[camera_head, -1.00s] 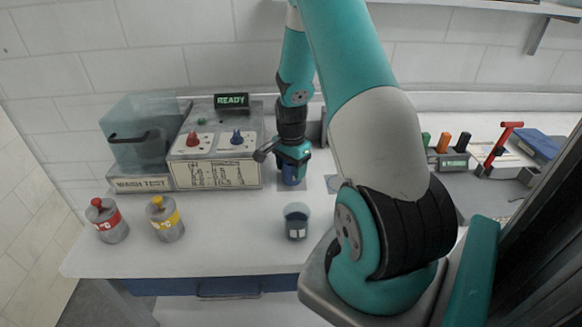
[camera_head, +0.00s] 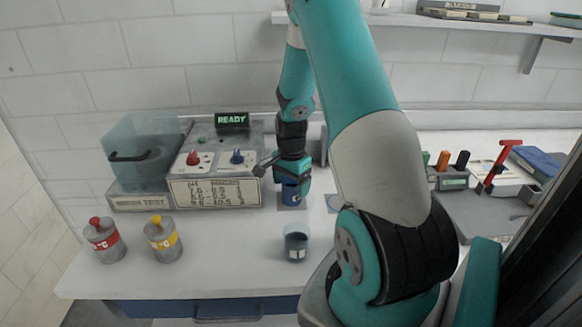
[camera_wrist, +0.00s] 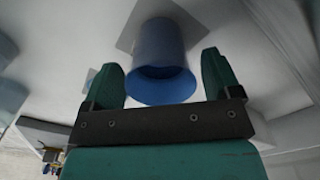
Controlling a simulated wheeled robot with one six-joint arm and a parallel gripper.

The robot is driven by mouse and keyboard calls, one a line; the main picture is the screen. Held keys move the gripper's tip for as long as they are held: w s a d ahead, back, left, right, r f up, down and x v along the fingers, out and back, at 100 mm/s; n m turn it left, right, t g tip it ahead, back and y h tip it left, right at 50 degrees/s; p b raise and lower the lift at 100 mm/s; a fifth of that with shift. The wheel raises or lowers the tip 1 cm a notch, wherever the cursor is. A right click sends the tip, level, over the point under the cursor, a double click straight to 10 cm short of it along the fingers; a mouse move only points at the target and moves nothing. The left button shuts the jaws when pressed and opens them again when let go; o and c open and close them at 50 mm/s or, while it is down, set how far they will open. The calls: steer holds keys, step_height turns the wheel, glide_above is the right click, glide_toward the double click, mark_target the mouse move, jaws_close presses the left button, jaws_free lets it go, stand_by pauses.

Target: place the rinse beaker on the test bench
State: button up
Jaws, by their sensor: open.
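A blue cup-shaped beaker (camera_head: 291,193) stands upright on a small grey square pad on the white bench (camera_head: 215,275). My gripper (camera_head: 292,172) is over it, pointing down, with the upper part of the beaker hidden. In the wrist view the blue beaker (camera_wrist: 162,50) lies between the two spread fingers of my gripper (camera_wrist: 160,78), with a visible gap on each side. A second, clear beaker (camera_head: 296,243) with bluish contents and a white label stands alone nearer the bench front. I cannot tell by a readable label which one is the rinse beaker.
A control box (camera_head: 215,190) with a READY display and a clear tank (camera_head: 143,155) stand left of my gripper. Two canisters, red-banded (camera_head: 104,242) and yellow-banded (camera_head: 163,240), stand front left. A rack (camera_head: 447,178) and red-handled tool (camera_head: 497,168) are right.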

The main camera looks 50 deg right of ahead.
step_height(320, 180, up, 10)
steer(key=b, duration=0.2)
steer(key=w+a+r+n, duration=0.2)
steer(key=a+r+n, duration=0.25)
steer(key=a, duration=0.45)
steer(key=s+a+r+n+t+y, duration=0.1)
steer(key=s+a+r+n, duration=0.1)
steer(key=a+n, duration=0.45)
steer(key=s+a+r+n+y, duration=0.1)
steer(key=s+a+r+n, duration=0.15)
steer(key=a, duration=0.65)
steer(key=s+a+r+n+g+y, duration=0.1)
steer(key=s+a+r+n+y, duration=0.1)
steer(key=s+a+n, duration=1)
steer(key=shift+s+a+r, duration=0.15)
steer(key=shift+s+a, duration=0.3)
steer(key=shift+a, duration=0.6)
